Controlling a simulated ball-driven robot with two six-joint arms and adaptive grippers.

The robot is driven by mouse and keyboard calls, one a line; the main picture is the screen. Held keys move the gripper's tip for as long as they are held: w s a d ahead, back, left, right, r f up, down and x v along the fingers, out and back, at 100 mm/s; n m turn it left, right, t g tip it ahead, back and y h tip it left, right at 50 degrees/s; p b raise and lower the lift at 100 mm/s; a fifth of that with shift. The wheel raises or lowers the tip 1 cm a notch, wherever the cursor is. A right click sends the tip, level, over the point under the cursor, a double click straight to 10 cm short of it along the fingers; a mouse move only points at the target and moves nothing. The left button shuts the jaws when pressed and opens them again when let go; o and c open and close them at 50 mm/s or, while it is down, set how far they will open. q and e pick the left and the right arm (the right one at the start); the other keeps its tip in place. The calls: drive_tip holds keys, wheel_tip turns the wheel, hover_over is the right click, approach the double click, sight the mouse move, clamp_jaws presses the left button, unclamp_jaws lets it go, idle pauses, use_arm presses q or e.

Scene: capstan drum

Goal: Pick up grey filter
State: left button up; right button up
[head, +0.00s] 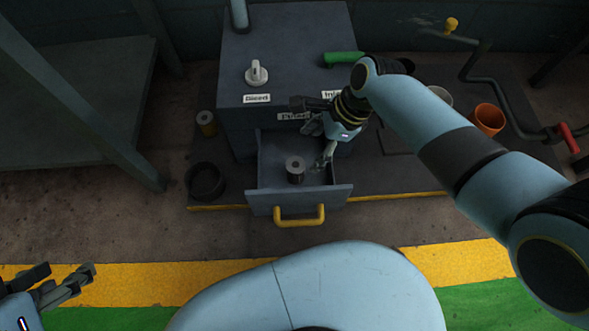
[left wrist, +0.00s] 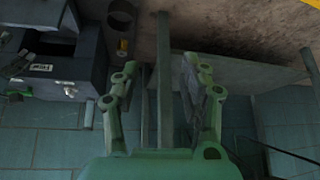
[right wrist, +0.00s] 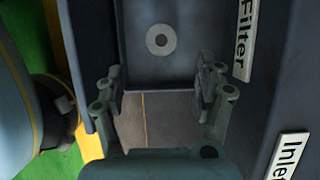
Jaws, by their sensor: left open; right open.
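The grey filter (head: 295,170), a short dark cylinder with a lighter top and a centre hole, stands upright in the open drawer (head: 258,203). In the right wrist view the filter (right wrist: 160,39) shows end-on as a grey ring, beyond the fingertips and not between them. My right gripper (head: 324,150) is open and empty over the right side of the drawer, to the right of the filter and apart from it. Its fingers also show in the right wrist view (right wrist: 160,90). My left gripper (head: 78,282) is open and empty at the lower left, far from the drawer.
The cabinet (head: 285,50) with a white knob (head: 256,72) rises behind the drawer. The yellow handle (head: 300,221) is at the drawer's front. A banded cylinder (head: 206,122) and a black ring (head: 205,181) lie left of it. An orange cup (head: 487,119) stands at right.

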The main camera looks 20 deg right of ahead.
sight(297, 165)
use_arm(q)
wheel_tip(297, 165, down, 4)
drive_tip(key=t+b, duration=0.3)
drive_tip(key=t, duration=0.1)
use_arm(e)
drive_tip(key=x, duration=0.5)
drive_tip(key=shift+f+b, duration=0.25)
drive_tip(key=shift+b, duration=0.05)
drive_tip(key=shift+a, duration=0.1)
drive_tip(key=shift+b+x, duration=0.85)
drive_tip(key=shift+x, duration=0.05)
drive_tip(key=shift+w+a+f+b, duration=0.15)
drive_tip(key=shift+a+f+b, duration=0.1)
drive_tip(key=shift+f+b, duration=0.35)
drive_tip(key=shift+b+x, duration=1)
use_arm(q)
drive_tip(key=w+d+r+m+t+h, duration=0.1)
drive_tip(key=w+r+t, duration=0.2)
drive_tip(key=r, duration=0.5)
drive_tip(key=w+d+r+m+t+h, duration=0.1)
drive_tip(key=w+r+t+h, duration=0.1)
drive_tip(key=r+t, duration=0.4)
drive_tip(key=w+d+r+m+t+h, duration=0.1)
drive_tip(key=w+r+t, duration=0.4)
drive_tip(key=r, duration=0.5)
drive_tip(key=shift+d+r, duration=0.2)
drive_tip(key=shift+r, duration=0.2)
use_arm(e)
drive_tip(key=c, duration=1.3)
